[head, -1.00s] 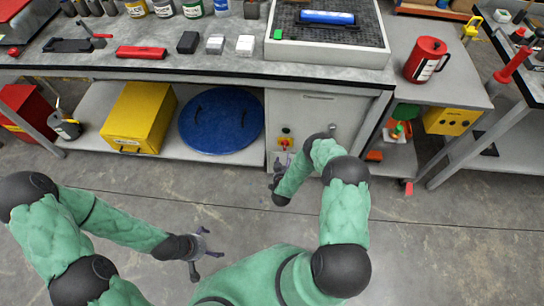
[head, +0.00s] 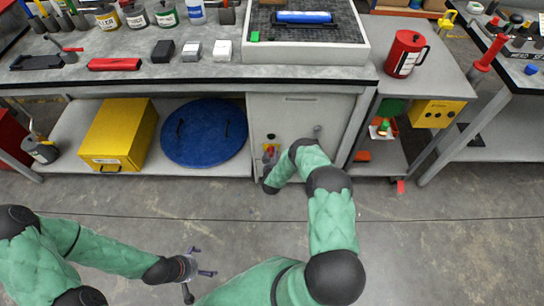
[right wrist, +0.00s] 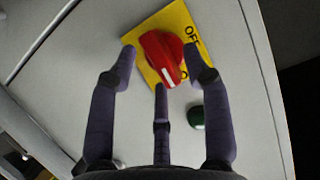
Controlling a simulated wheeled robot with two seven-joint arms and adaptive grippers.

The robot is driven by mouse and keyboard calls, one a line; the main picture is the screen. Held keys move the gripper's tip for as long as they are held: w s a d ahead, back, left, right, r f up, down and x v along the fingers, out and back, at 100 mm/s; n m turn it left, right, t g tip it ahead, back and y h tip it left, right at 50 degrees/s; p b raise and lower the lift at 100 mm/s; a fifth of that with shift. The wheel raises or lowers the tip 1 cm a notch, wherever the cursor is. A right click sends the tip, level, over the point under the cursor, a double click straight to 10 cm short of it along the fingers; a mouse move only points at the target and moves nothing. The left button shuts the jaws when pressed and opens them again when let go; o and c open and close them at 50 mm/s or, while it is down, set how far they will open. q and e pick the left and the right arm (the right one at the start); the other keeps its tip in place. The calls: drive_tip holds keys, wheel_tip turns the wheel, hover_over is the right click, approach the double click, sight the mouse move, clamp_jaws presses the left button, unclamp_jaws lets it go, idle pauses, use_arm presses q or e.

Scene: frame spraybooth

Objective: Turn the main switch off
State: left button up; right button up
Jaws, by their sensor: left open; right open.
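The main switch is a red rotary knob (right wrist: 160,56) with a white mark, on a yellow plate (right wrist: 181,18) fixed to a grey cabinet front. "OFF" shows at the plate's upper right; another label is partly hidden by a finger. The white mark points down the picture, away from "OFF". My right gripper (right wrist: 164,73) is open, its three fingers spread around the knob's near side; contact cannot be told. In the head view the yellow plate (head: 270,150) is partly hidden by my right gripper (head: 269,160). My left gripper (head: 203,264) is open and empty above the floor.
A green button (right wrist: 196,117) sits below the knob. The grey cabinet (head: 318,108) stands under the workbench, with a blue round lid (head: 205,133) and yellow box (head: 119,134) on the shelf to its left. The floor in front is clear.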

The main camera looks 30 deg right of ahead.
clamp_jaws()
idle(0.3)
drive_tip(key=n, duration=0.1)
drive_tip(key=n+h, duration=0.1)
drive_tip(key=shift+w+a+n+g, duration=0.15)
drive_tip(key=shift+a+n+g, duration=0.15)
drive_tip(key=shift+w+a+f+n+h, duration=0.2)
drive_tip(key=shift+n+h, duration=0.85)
drive_tip(key=shift+n, duration=0.75)
drive_tip(key=shift+w+a+f+n+h, duration=0.2)
drive_tip(key=shift+n+h, duration=0.8)
drive_tip(key=shift+n, duration=0.8)
drive_tip(key=shift+a+f+n+h, duration=0.2)
drive_tip(key=shift+n+h, duration=0.85)
drive_tip(key=shift+n, duration=0.75)
